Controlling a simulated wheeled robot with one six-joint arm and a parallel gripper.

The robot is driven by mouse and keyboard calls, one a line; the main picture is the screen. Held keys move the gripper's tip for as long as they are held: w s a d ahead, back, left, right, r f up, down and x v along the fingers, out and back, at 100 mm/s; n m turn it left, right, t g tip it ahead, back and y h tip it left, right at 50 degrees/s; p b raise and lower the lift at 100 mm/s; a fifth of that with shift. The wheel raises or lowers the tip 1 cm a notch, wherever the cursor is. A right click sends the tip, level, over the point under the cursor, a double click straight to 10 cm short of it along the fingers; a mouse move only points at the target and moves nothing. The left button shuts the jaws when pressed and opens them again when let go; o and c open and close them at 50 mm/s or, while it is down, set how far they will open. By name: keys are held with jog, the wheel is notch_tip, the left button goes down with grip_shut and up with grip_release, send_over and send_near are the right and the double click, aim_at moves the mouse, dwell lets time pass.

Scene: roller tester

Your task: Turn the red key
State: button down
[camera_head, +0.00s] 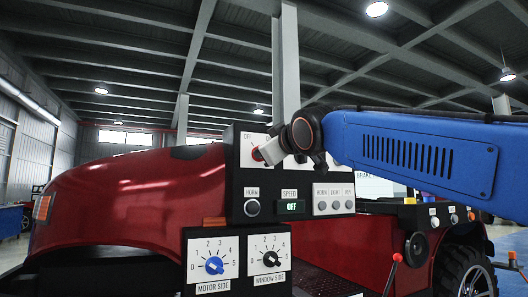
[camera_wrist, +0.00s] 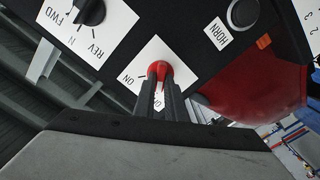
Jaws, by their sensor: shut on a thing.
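The red key (camera_wrist: 159,70) sits on a white plate (camera_wrist: 152,54) marked ON and, partly hidden, OFF, on the black control panel. In the wrist view my gripper (camera_wrist: 159,84) has its two dark fingers closed around the key's red body. In the head view the red key (camera_head: 257,155) shows at the left edge of my gripper (camera_head: 265,153), below the OFF label. The exact angle of the key is hard to tell.
A FWD/N/REV selector (camera_wrist: 90,12) and a round horn button (camera_wrist: 243,12) flank the key. Below on the panel are a speed display (camera_head: 291,207) reading OFF, a blue motor-side dial (camera_head: 214,265) and a black window-side dial (camera_head: 271,259). A red vehicle body (camera_head: 130,195) stands at left.

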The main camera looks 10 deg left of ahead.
jog(key=c, duration=1.8)
grip_release()
jog(key=shift+s, duration=0.1)
jog(key=v, duration=1.7)
jog(key=shift+d, duration=0.15)
